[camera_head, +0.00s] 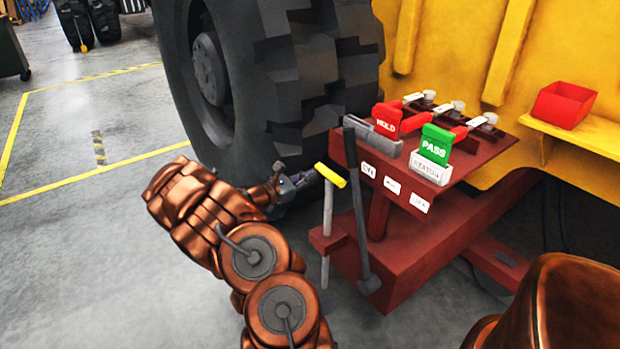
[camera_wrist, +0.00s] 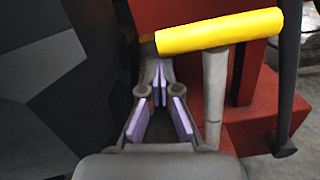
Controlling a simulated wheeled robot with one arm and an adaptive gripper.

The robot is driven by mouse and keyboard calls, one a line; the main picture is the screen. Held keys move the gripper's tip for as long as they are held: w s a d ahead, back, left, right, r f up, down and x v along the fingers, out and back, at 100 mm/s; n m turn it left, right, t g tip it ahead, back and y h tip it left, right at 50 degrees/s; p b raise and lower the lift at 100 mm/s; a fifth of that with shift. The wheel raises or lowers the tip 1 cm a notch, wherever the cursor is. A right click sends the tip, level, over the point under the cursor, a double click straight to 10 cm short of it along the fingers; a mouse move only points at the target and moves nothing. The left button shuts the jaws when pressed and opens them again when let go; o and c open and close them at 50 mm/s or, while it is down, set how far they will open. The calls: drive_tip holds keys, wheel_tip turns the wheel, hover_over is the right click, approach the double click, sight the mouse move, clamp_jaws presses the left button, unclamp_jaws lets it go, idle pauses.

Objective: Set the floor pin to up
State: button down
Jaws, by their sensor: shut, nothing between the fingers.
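The floor pin has a yellow crossbar handle (camera_head: 329,175) on a grey upright shaft (camera_head: 326,230). The shaft passes through a bracket on the side of the red stand. In the wrist view the yellow handle (camera_wrist: 220,31) crosses the upper middle, and the grey shaft (camera_wrist: 214,95) drops from it. My gripper (camera_head: 310,178) is shut and empty, just left of the handle. In the wrist view my gripper's fingertips (camera_wrist: 161,66) meet near and below the handle's left end; I cannot tell whether they touch it. The shaft's lower end is near the floor.
The red stand (camera_head: 440,240) carries a red HOLD sign (camera_head: 387,121) and a green PASS sign (camera_head: 435,145). A large black tyre (camera_head: 290,75) is close behind my gripper. Open floor (camera_head: 80,240) lies to the left.

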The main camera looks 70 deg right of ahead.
drive_tip(key=shift+r, duration=0.45)
wheel_tip(320, 180, down, 5)
drive_tip(key=w+b, duration=0.1)
drive_tip(key=p+v, duration=0.2)
drive_tip(key=v, duration=0.8)
drive_tip(key=shift+a, duration=0.15)
drive_tip(key=s+a+r+m+y+p, duration=0.2)
drive_tip(key=s+a+r+m+p, duration=0.15)
drive_tip(key=r, duration=0.45)
drive_tip(key=s+a+r+m+g+y+p, duration=0.1)
drive_tip(key=s+a+r+m+y+p, duration=0.1)
drive_tip(key=a+r+p, duration=0.45)
drive_tip(key=s+a+r+m+y+p, duration=0.2)
drive_tip(key=s+a+r+m, duration=0.1)
drive_tip(key=r, duration=0.6)
drive_tip(key=s+a+r+t+y+p, duration=0.2)
drive_tip(key=a+r+p, duration=0.3)
drive_tip(key=a, duration=0.6)
drive_tip(key=s+a+r+m+t+y+p, duration=0.1)
drive_tip(key=a+r+p, duration=0.5)
drive_tip(key=a, duration=0.6)
drive_tip(key=s+a+r+t+y+p, duration=0.4)
drive_tip(key=a+r+t+y+p, duration=0.1)
drive_tip(key=a, duration=0.7)
drive_tip(key=shift+a+r+t+y+p, duration=0.3)
drive_tip(key=shift+r+y+p, duration=0.35)
drive_tip(key=shift+y+p, duration=0.35)
